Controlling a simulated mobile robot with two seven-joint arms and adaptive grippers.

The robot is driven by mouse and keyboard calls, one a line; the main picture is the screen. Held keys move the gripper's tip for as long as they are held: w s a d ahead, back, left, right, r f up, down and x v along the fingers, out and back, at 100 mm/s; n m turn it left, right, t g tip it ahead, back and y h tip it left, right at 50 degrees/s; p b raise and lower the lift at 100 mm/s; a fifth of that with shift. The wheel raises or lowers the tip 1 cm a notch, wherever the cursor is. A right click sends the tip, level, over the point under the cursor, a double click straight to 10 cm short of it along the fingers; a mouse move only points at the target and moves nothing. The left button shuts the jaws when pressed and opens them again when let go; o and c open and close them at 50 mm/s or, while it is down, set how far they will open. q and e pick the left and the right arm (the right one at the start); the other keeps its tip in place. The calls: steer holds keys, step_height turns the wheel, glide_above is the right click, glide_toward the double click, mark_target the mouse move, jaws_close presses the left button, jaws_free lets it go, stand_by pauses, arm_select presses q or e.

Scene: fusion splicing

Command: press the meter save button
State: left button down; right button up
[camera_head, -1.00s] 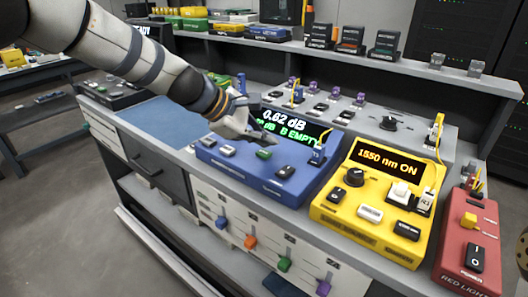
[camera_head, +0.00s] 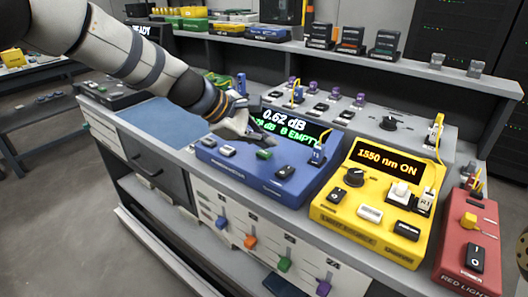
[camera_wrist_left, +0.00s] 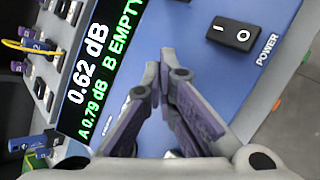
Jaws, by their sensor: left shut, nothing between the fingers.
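The blue meter (camera_head: 250,178) sits on the bench. Its screen (camera_head: 285,125) reads 0.62 dB, with B EMPTY below; the screen (camera_wrist_left: 95,75) also shows in the left wrist view, with A 0.79 dB. I cannot read which button is save. My left gripper (camera_head: 258,138) is shut and empty, above the meter between screen and buttons. Its fingers hide part of the meter in the wrist view.
A yellow light source (camera_head: 375,215) reading 1550 nm ON stands right of the meter, then a red box (camera_head: 468,245). A blue mat (camera_head: 165,122) lies to the left. Small connectors stand on the raised ledge behind. Yellow fibres loop near the meter's right side.

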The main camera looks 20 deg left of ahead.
mark_target(264, 154)
arm_select(q)
steer(key=shift+f, duration=0.25)
steer(key=shift+f, duration=0.5)
arm_select(e)
steer(key=shift+s, duration=0.1)
stand_by(0.4)
arm_select(q)
steer(key=shift+r, duration=0.1)
steer(key=shift+r+p, duration=0.3)
steer(key=shift+r, duration=0.6)
steer(key=shift+f, duration=0.1)
arm_select(e)
steer(key=shift+w+r, duration=0.35)
steer(key=shift+w, duration=0.1)
